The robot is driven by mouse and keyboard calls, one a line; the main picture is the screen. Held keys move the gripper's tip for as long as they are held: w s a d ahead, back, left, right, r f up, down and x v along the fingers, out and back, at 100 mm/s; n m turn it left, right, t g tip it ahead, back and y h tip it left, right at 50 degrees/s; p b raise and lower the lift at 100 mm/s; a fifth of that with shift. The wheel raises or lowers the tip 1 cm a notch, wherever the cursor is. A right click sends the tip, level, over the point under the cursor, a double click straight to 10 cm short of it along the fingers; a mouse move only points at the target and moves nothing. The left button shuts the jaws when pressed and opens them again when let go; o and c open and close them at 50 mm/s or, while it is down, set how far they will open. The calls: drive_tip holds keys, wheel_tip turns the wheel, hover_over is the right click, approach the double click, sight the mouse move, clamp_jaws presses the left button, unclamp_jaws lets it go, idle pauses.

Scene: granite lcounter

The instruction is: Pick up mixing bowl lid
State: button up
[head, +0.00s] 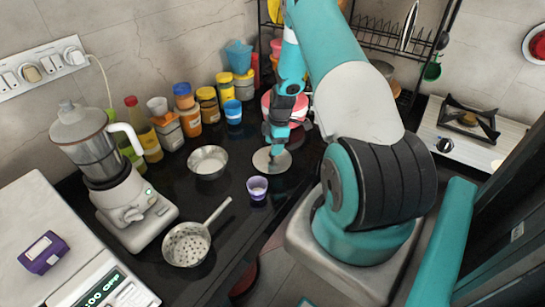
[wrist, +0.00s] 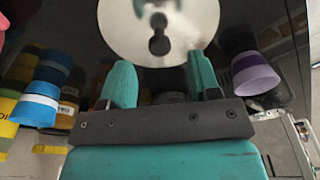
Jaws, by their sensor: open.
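The mixing bowl lid (head: 264,164) is a flat, round silver disc lying on the black counter. It also fills the top middle of the wrist view (wrist: 190,30), where its dark knob stands between the line of my two fingers. My gripper (head: 275,151) points down over the lid and covers part of it in the head view. In the wrist view my gripper (wrist: 161,78) has its teal fingers apart with nothing between them. The fingertips end near the lid's lower edge; I cannot tell if they touch it.
A purple-and-white cup (head: 257,187) stands close in front of the lid. A metal bowl (head: 208,161) and a strainer (head: 187,243) lie to the left. A blue cup (head: 233,112), several jars and a red-pink pot (head: 267,104) stand behind.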

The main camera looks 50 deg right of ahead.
sight(272, 157)
drive_tip(key=shift+w+a+f+p, duration=0.1)
drive_tip(key=shift+f+p, duration=0.3)
drive_tip(key=shift+f, duration=0.55)
drive_tip(key=shift+w+a+f+p, duration=0.1)
drive_tip(key=shift+f+p, duration=0.25)
drive_tip(key=shift+f, duration=0.55)
drive_tip(key=shift+c, duration=0.5)
drive_tip(key=c, duration=0.9)
drive_tip(key=shift+r, duration=0.15)
